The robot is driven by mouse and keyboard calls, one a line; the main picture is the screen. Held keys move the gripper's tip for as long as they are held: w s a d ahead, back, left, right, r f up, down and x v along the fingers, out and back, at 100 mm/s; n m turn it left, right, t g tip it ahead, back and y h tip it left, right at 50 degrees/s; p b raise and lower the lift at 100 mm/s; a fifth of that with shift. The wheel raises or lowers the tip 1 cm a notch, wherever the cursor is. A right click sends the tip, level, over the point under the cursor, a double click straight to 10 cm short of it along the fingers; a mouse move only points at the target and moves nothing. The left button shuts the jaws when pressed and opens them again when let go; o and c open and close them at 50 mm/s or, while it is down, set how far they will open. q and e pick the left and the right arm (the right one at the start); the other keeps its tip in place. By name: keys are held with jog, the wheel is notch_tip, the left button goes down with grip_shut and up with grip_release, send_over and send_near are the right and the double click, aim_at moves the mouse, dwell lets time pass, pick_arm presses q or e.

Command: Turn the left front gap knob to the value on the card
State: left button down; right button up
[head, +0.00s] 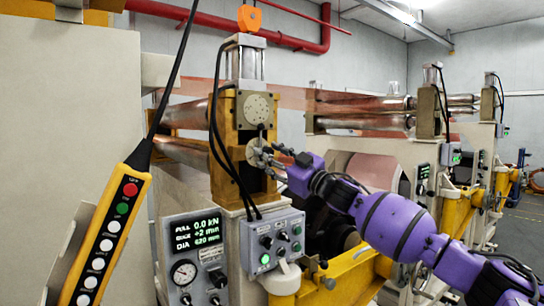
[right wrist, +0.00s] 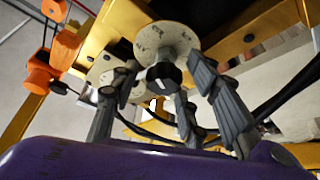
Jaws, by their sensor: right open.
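My right gripper (head: 266,158) is open at the lower round plate on the front of the yellow roll stand (head: 226,130). In the right wrist view, a black knob (right wrist: 165,77) sits in front of a pale round dial plate (right wrist: 165,40). The fingers of my right gripper (right wrist: 160,92) stand spread on both sides of the knob; I cannot tell whether they touch it. Another round plate (head: 257,108) is higher on the same stand. The knob's setting is not readable. I cannot make out a card with a value. My left gripper is not in view.
Below stand a readout panel (head: 196,232), showing 0.0 kN and 620 mm, and a grey switch box (head: 273,243). A yellow pendant (head: 112,232) hangs at the left. Black cables (head: 216,150) run down beside the stand. Copper foil and more rollers extend behind.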

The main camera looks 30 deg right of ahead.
jog(key=c, duration=1.1)
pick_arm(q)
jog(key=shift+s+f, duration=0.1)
pick_arm(e)
jog(key=shift+o, duration=0.2)
jog(key=shift+r, duration=0.1)
